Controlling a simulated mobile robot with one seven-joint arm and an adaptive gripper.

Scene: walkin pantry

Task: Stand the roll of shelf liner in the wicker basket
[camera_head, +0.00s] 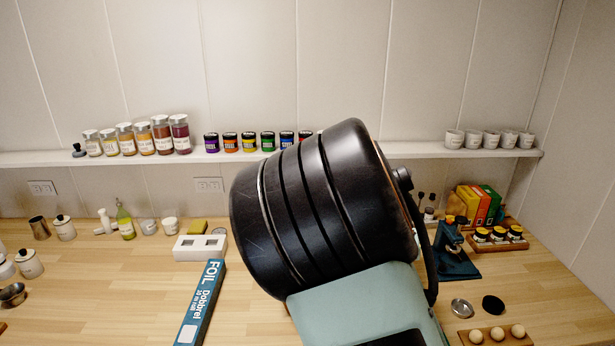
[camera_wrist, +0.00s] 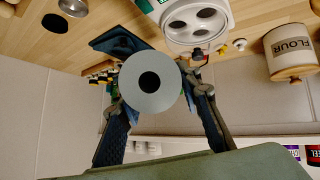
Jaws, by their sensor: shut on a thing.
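The roll of shelf liner (camera_wrist: 172,88) shows end-on in the wrist view as a pale grey disc with a dark round hole. My gripper (camera_wrist: 157,90) is shut on it, one finger on each side. The length of the roll behind its near end is hidden. In the head view my arm covers the middle of the picture, and the gripper and roll are hidden. I see no wicker basket in either view.
A blue foil box (camera_head: 202,300) and a white block (camera_head: 200,247) lie on the wooden counter (camera_head: 110,285). A shelf (camera_head: 60,157) with jars runs along the wall. A dark blue stand (camera_head: 455,255) is at right. In the wrist view a flour canister (camera_wrist: 292,50) is at right.

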